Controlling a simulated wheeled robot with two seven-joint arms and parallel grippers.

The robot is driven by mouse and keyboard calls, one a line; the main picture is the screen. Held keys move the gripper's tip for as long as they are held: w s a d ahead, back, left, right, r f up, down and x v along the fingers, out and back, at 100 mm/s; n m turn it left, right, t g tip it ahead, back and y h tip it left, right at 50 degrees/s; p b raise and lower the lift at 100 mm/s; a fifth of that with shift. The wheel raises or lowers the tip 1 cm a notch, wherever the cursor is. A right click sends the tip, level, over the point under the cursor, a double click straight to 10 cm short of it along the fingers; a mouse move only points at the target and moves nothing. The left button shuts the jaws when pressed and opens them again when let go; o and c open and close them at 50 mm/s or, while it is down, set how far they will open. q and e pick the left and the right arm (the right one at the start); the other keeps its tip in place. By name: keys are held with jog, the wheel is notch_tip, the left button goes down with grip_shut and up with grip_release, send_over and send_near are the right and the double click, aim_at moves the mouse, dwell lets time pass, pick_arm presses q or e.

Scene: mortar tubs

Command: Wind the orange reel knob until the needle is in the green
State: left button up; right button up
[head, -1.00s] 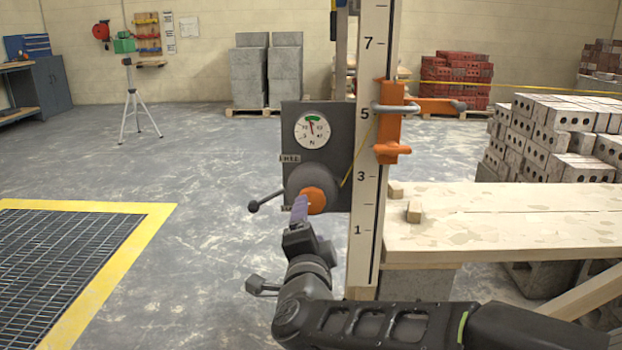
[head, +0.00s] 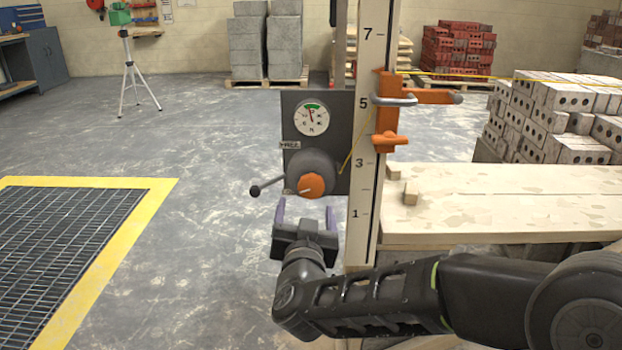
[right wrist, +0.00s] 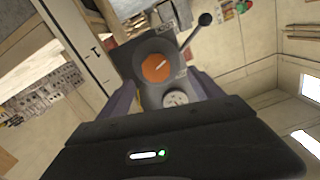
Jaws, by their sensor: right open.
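The orange reel knob (head: 311,186), with a pale mark pointing left, sits on a grey drum on the dark panel (head: 338,140). It also shows in the right wrist view (right wrist: 155,68). Above it is the round white dial (head: 312,117) with a green band at its top. Its needle points roughly up towards the band; it is too small to tell whether it lies within it. My right gripper (head: 305,214) is open and empty, just below and in front of the knob, its purple fingers spread apart. My left gripper is not in view.
A black-knobbed lever (head: 256,190) sticks out left of the drum. A tall numbered staff (head: 366,150) with an orange clamp (head: 388,110) stands right of the panel. A plank table (head: 520,205) is at the right.

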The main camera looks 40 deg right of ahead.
aim_at(311, 189)
jog(key=n, duration=0.4)
jog(key=shift+s+d+r+h, duration=0.1)
jog(key=shift+s+d+h, duration=0.1)
jog(key=shift+d+h, duration=0.15)
jog(key=b+x, duration=0.2)
jog(key=x, duration=0.5)
jog(key=shift+w+d, duration=0.25)
jog(key=shift+w, duration=0.1)
jog(key=shift+c, duration=0.3)
